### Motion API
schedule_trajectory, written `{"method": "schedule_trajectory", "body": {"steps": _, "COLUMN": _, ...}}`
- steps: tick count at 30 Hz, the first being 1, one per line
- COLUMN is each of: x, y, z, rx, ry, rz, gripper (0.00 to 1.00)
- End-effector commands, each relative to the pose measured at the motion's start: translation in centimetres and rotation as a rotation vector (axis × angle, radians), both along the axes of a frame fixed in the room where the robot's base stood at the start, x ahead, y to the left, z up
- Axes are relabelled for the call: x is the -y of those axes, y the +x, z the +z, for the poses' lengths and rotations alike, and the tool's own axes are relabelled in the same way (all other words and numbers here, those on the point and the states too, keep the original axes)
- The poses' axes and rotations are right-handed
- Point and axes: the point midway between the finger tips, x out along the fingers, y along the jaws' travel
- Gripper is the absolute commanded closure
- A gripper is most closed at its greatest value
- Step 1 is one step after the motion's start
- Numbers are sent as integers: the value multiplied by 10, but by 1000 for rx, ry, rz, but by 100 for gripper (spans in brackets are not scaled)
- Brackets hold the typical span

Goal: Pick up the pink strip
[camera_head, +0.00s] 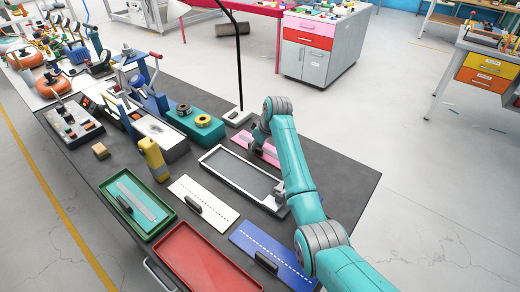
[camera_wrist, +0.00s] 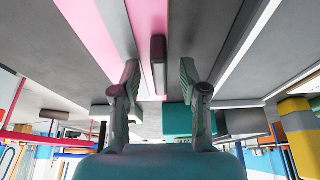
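The pink strip (camera_head: 270,152) lies flat on the dark table, beyond the white-edged dark tray, partly hidden by my arm. In the wrist view the pink strip (camera_wrist: 148,22) runs up from between my fingers, with more pink to its left. A dark grey block (camera_wrist: 158,50), which looks like a handle, sits along the pink surface. My gripper (camera_wrist: 159,75) is open, with one finger on each side of the block's line. I see gaps between the block and both fingers. In the head view my gripper (camera_head: 256,146) is down at the strip.
The white-edged tray (camera_head: 208,156) lies just in front of the strip. A teal box with rolls (camera_head: 196,128) and a lamp base (camera_head: 237,117) stand near it. White (camera_head: 218,216) and blue (camera_head: 250,240) boards and a red tray (camera_head: 180,282) lie nearer.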

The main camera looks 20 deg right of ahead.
Motion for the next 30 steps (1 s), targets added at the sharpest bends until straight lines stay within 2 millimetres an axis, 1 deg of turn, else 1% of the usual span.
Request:
{"method": "schedule_trajectory", "body": {"steps": 1, "x": 0, "y": 0, "z": 0, "rx": 0, "ry": 0, "rz": 0, "gripper": 66}}
{"method": "schedule_trajectory", "body": {"steps": 2, "x": 0, "y": 0, "z": 0, "rx": 0, "ry": 0, "rz": 0, "gripper": 74}}
{"method": "schedule_trajectory", "body": {"steps": 3, "x": 0, "y": 0, "z": 0, "rx": 0, "ry": 0, "rz": 0, "gripper": 84}}
{"method": "schedule_trajectory", "body": {"steps": 5, "x": 0, "y": 0, "z": 0, "rx": 0, "ry": 0, "rz": 0, "gripper": 99}}
{"method": "schedule_trajectory", "body": {"steps": 6, "x": 0, "y": 0, "z": 0, "rx": 0, "ry": 0, "rz": 0, "gripper": 100}}
{"method": "schedule_trajectory", "body": {"steps": 15, "x": 0, "y": 0, "z": 1, "rx": 0, "ry": 0, "rz": 0, "gripper": 100}}
{"method": "schedule_trajectory", "body": {"steps": 19, "x": 0, "y": 1, "z": 8, "rx": 2, "ry": 0, "rz": 0, "gripper": 100}}
{"method": "schedule_trajectory", "body": {"steps": 23, "x": 0, "y": 1, "z": 29, "rx": 5, "ry": 0, "rz": 0, "gripper": 100}}
{"method": "schedule_trajectory", "body": {"steps": 30, "x": 0, "y": 1, "z": 73, "rx": 3, "ry": -1, "rz": 0, "gripper": 100}}
